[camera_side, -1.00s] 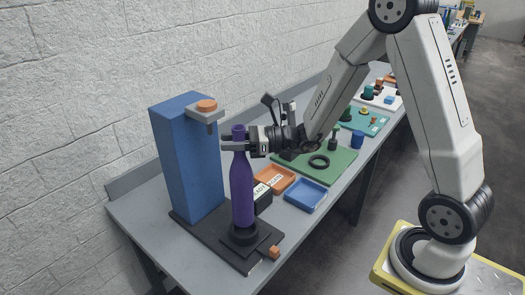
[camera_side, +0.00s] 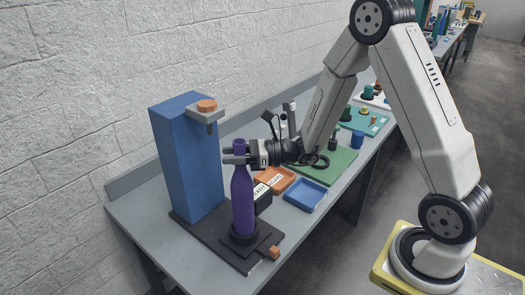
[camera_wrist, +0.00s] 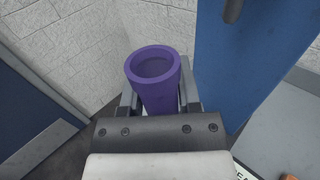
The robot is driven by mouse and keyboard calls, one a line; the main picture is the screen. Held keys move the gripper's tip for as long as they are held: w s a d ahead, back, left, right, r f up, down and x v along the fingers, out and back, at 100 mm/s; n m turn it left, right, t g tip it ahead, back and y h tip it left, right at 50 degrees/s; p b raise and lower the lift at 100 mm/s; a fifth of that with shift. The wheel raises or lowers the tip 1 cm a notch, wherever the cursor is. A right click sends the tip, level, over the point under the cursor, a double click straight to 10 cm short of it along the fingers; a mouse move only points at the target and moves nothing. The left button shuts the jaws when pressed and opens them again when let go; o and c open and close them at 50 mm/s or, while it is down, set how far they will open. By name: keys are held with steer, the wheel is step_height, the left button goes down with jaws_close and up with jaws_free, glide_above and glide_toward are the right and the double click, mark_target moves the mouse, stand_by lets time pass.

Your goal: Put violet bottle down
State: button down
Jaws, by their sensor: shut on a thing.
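The violet bottle (camera_side: 242,204) is upright in front of the blue column, its lower end at the black round seat (camera_side: 243,237) on the dark base plate. I cannot tell whether it bears fully on the seat. My gripper (camera_side: 237,154) is shut on the bottle's neck from the right, just below the mouth. In the wrist view the open violet mouth (camera_wrist: 154,64) shows between the two fingers (camera_wrist: 158,100). The bottle's lower body is hidden there.
The blue column (camera_side: 187,160) stands close left of the bottle, with a grey bracket and orange cap (camera_side: 207,105) above. A black labelled block (camera_side: 262,198) is just behind the bottle. An orange tray (camera_side: 275,180) and a blue tray (camera_side: 306,195) lie to the right.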

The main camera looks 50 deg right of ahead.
steer(key=shift+f, duration=0.5)
steer(key=shift+c, duration=1.5)
jaws_free()
steer(key=shift+r, duration=0.1)
steer(key=shift+r, duration=0.4)
steer(key=shift+s+d+r, duration=0.1)
steer(key=shift+d, duration=0.05)
steer(key=v, duration=1.1)
steer(key=shift+s+d, duration=0.15)
steer(key=shift+s, duration=0.1)
